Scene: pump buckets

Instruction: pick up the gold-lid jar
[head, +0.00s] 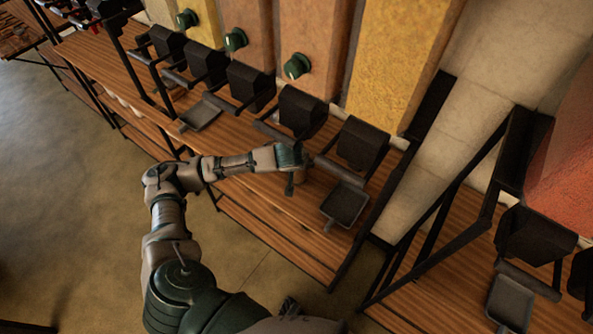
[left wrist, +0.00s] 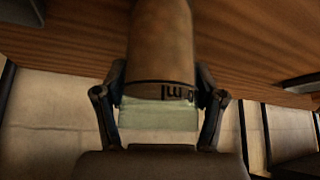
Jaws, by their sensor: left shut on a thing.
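My left gripper (head: 293,170) reaches over the wooden bench in the head view. In the left wrist view the left gripper (left wrist: 160,84) has a finger on each side of a jar (left wrist: 161,45) and is shut on it. The jar has a tan, gold-brown cylindrical part, a dark-edged band with black marks, and a pale greenish section (left wrist: 160,115) nearest the palm. Its far end is cut off by the picture's top edge. In the head view my gripper mostly hides the jar. I cannot tell whether it touches the bench. My right gripper is not in view.
The wooden bench (head: 262,197) carries a row of black dispensers (head: 362,145). A grey scoop tray (head: 345,204) lies just right of my gripper, another tray (head: 200,115) to the left. Green knobs (head: 297,66) are on the panels behind. Open floor (head: 60,180) lies at left.

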